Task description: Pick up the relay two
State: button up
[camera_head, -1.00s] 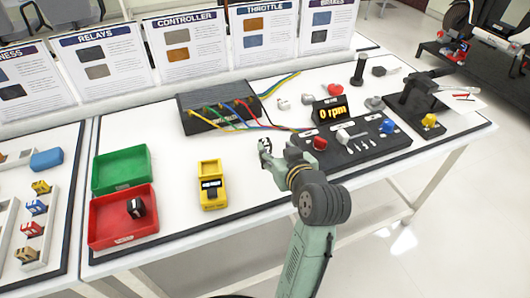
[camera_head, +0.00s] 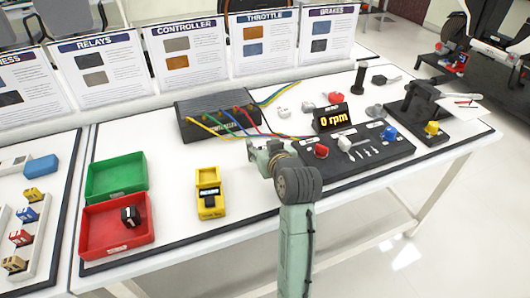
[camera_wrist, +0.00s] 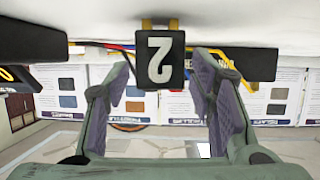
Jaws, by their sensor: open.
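In the wrist view, which is upside down, relay two (camera_wrist: 160,62) is a black block with a white "2" and yellow at its base. It stands upright on the white surface. My gripper (camera_wrist: 163,85) is open, with one finger to each side of the relay. The relay appears at or just beyond the fingertips, and I see no contact. In the head view my gripper (camera_head: 262,152) is over the middle of the table, in front of the controller box. I cannot make out relay two there; my arm hides that spot.
The black controller box (camera_head: 212,117) with coloured wires stands behind my gripper. The panel with the rpm display (camera_head: 331,117) is on the right. A yellow device (camera_head: 209,206), a green bin (camera_head: 117,172) and a red bin (camera_head: 92,232) holding a dark block (camera_head: 130,215) are on the left.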

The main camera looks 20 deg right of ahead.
jog(key=shift+w+f, duration=0.1)
grip_shut()
dwell(0.7)
